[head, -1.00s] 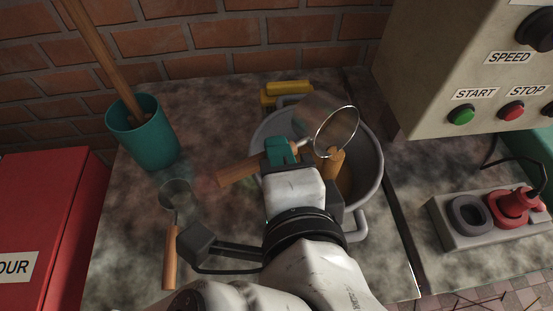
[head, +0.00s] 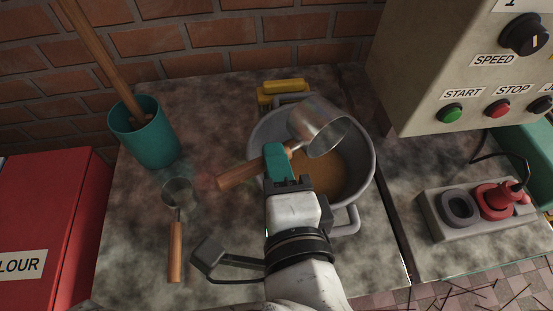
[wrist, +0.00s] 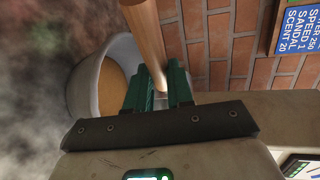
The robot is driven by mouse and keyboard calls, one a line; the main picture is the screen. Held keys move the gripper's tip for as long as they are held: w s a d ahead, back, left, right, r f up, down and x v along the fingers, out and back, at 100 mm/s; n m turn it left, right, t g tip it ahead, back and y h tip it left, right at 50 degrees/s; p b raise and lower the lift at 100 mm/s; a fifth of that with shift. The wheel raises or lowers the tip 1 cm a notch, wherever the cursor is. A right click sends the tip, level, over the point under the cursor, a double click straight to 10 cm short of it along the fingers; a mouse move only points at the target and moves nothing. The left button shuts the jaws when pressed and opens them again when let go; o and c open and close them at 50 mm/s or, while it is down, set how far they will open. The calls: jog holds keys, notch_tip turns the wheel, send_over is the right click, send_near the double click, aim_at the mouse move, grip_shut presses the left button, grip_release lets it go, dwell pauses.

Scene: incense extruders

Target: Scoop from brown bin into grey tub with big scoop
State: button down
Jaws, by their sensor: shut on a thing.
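My gripper (head: 280,160) is shut on the wooden handle of the big scoop (head: 238,175). The scoop's metal cup (head: 318,128) is tipped over the grey tub (head: 369,165), its mouth facing down and to the right. The cup's inside, as far as it shows, looks empty. Brown powder (head: 335,180) lies in the tub. In the wrist view my teal fingers (wrist: 158,88) grip the handle (wrist: 148,38), and the tub (wrist: 82,90) is behind them to the left. The brown bin is not in view.
A small scoop (head: 176,245) lies on the table left of the tub. A teal cup (head: 150,140) with a wooden stick stands at the back left. A red flour bin (head: 45,215) is at far left. A control box (head: 440,70) and a socket strip (head: 470,225) are at right.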

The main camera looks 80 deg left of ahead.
jog(key=shift+r, duration=0.1)
notch_tip(320, 180, up, 4)
jog(key=n+t+h+p, duration=0.1)
jog(key=h+p, duration=0.4)
jog(key=p, duration=0.1)
jog(key=n+t+h+p, duration=0.1)
jog(key=t+h+p, duration=0.1)
jog(key=h+p, duration=0.3)
jog(key=n+t+h+p, duration=0.1)
jog(key=h+p, duration=0.5)
jog(key=p, duration=0.3)
jog(key=shift+n+t, duration=0.3)
jog(key=shift+n, duration=0.1)
